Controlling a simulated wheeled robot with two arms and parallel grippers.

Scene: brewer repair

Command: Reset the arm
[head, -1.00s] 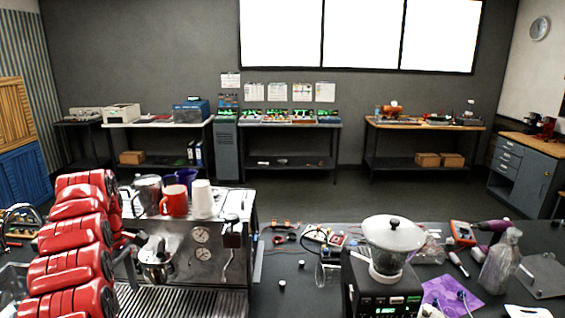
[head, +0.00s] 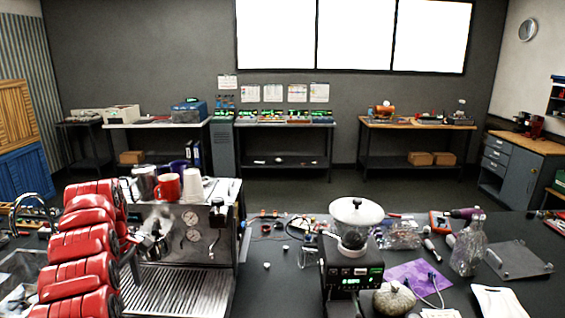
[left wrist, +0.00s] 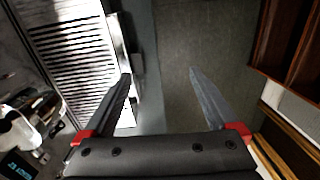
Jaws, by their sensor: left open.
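My left arm (head: 85,245), red and segmented, rises on the left side of the head view, in front of the left part of the espresso machine (head: 190,235). I cannot make out its gripper clearly there. In the left wrist view my left gripper (left wrist: 160,76) is open, with two dark fingers spread and nothing between them. Behind the fingers lie the grey floor and the edge of the machine's slatted metal part (left wrist: 78,50). My right arm and gripper are not in view.
A red mug (head: 168,187) and a white cup (head: 194,188) stand on the machine. A grinder (head: 350,255), a purple cloth (head: 412,277) and a clear bottle (head: 468,250) are on the dark counter. A brown wooden shelf (left wrist: 285,50) is at the wrist view's right.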

